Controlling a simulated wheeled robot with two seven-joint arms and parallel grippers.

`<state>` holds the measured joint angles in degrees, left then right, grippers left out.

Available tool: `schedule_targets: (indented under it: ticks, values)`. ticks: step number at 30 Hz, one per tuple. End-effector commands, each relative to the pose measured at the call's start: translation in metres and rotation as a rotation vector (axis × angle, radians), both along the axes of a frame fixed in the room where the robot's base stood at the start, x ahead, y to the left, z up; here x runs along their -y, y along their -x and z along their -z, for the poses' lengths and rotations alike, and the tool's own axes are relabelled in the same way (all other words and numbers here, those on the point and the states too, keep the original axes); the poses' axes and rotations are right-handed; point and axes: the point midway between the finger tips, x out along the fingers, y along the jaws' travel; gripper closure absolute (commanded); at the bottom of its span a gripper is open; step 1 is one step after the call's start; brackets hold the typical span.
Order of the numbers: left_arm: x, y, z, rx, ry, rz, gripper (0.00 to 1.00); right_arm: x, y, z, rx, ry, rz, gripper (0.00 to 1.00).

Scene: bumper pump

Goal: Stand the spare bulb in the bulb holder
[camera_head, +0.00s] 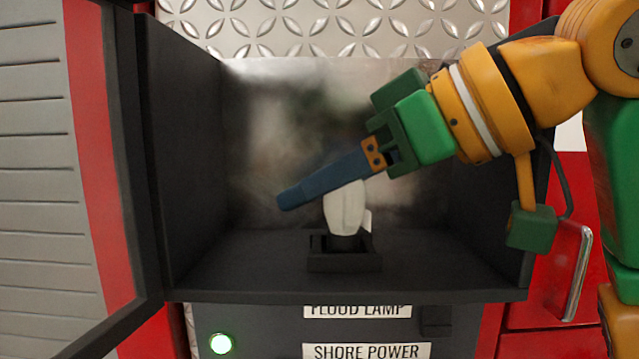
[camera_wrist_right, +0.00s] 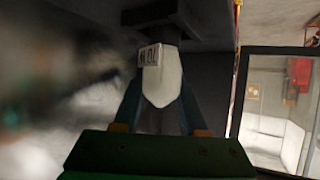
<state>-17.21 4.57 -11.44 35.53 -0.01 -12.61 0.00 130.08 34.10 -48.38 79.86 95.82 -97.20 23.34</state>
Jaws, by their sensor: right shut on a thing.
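The white spare bulb (camera_head: 345,208) is roughly upright, with its dark base at the black bulb holder (camera_head: 344,263) on the compartment floor. Its lower end appears to be in the holder's opening, but I cannot tell how deep. My right gripper (camera_head: 290,198) reaches in from the upper right, its blue fingers slanting across the bulb's top. In the right wrist view, the bulb (camera_wrist_right: 162,82) with a printed label lies between the two fingers, and the holder (camera_wrist_right: 150,14) is beyond it. The right gripper is shut on the bulb. My left gripper is not in view.
The dark open compartment (camera_head: 200,270) has side walls and a shiny back. Its open door (camera_head: 140,150) stands at the left. There is free floor on both sides of the holder.

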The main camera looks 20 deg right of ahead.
Motion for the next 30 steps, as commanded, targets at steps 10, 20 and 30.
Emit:
schedule_targets:
  ticks: [10, 20, 30]
  values:
    - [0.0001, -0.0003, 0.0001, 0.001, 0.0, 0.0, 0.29, 0.0, 0.0, 0.0002, 0.0, 0.0, 0.0, 0.23]
    - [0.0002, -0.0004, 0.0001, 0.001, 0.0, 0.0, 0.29, 0.0, 0.0, 0.0004, 0.0, 0.0, 0.0, 0.0]
    - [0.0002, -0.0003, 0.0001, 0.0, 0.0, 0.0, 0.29, 0.0001, -0.0002, 0.0003, 0.0, 0.0, 0.0, 0.0]
